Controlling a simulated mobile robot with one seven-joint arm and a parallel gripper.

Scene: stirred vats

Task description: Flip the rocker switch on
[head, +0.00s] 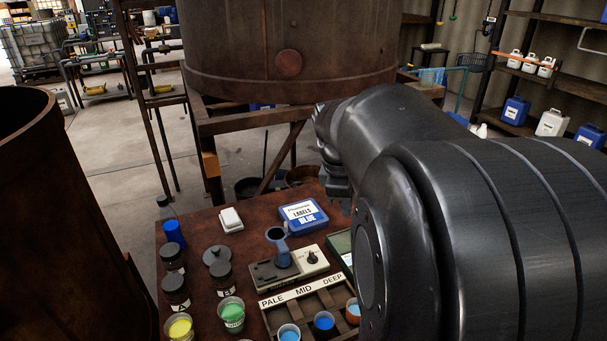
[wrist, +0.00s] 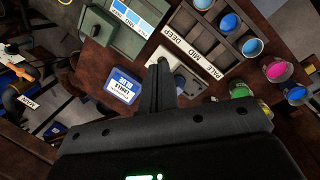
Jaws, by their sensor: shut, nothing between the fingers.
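In the wrist view the device (wrist: 187,72) is partly hidden behind my fingers. I cannot make out a rocker switch for certain in either view. My gripper (wrist: 163,64) is shut and empty, its fingertips appearing over the device's edge in the wrist view; contact cannot be told. In the head view my arm hides the fingertips.
A blue label box (head: 303,214) and a small white block (head: 231,219) lie behind the device. Dark jars (head: 175,290), a yellow cup (head: 180,327) and a green cup (head: 232,314) crowd the left. A large vat (head: 290,45) stands behind.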

